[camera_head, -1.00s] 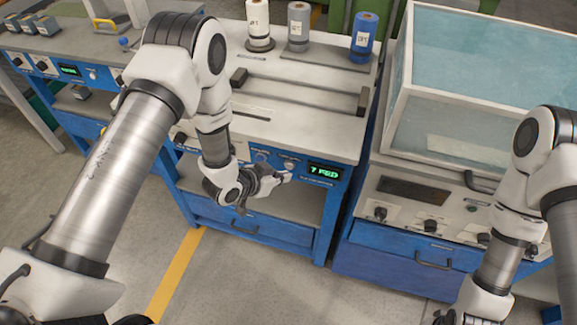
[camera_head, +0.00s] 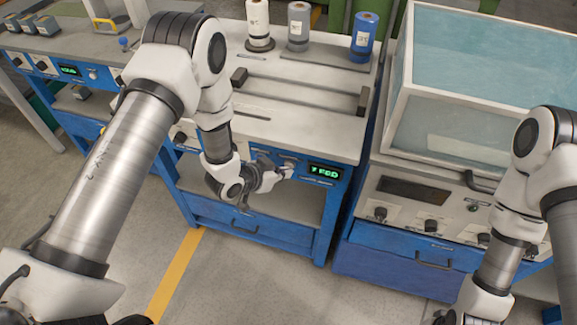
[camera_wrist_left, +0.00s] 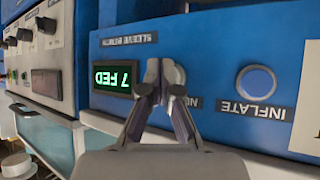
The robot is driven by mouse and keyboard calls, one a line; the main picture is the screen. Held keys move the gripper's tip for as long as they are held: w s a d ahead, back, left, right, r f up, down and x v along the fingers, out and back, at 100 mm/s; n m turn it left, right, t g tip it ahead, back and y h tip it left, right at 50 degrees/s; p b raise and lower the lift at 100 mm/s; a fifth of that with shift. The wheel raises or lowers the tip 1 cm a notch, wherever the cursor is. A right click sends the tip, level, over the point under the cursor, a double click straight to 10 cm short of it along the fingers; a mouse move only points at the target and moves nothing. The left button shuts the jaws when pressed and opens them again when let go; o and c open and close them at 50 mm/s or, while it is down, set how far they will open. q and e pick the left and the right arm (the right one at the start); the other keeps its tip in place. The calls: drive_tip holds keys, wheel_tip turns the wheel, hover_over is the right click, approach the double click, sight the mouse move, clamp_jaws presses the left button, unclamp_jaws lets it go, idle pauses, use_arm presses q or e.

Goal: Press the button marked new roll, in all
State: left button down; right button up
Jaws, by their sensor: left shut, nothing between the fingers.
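My left gripper (camera_head: 285,173) is shut and empty, its fingertips close against the blue front panel (camera_head: 258,156) of the middle bench. In the left wrist view its closed fingertips (camera_wrist_left: 164,72) stand over the panel between the green display (camera_wrist_left: 115,77) and the round INFLATE button (camera_wrist_left: 256,82). A small label (camera_wrist_left: 195,103) beside the fingers is mostly covered, with only a letter or two showing. Any button behind the fingers is hidden, and I cannot tell whether they touch it. The display (camera_head: 326,171) reads 7 FED. My right gripper (camera_head: 445,317) barely shows at the bottom edge.
White (camera_head: 258,22), grey (camera_head: 299,25) and blue (camera_head: 365,35) rolls stand at the back of the bench. A clear-sided box machine (camera_head: 480,90) with knobs stands to the right. Another bench (camera_head: 60,45) is at the left. An open shelf lies below the panel.

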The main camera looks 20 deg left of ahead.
use_arm(q)
drive_tip(key=shift+w, duration=0.1)
idle(0.3)
drive_tip(key=shift+s, duration=0.8)
drive_tip(key=s+p, duration=0.1)
drive_tip(key=s, duration=0.4)
drive_tip(key=shift+a, duration=0.1)
idle(0.7)
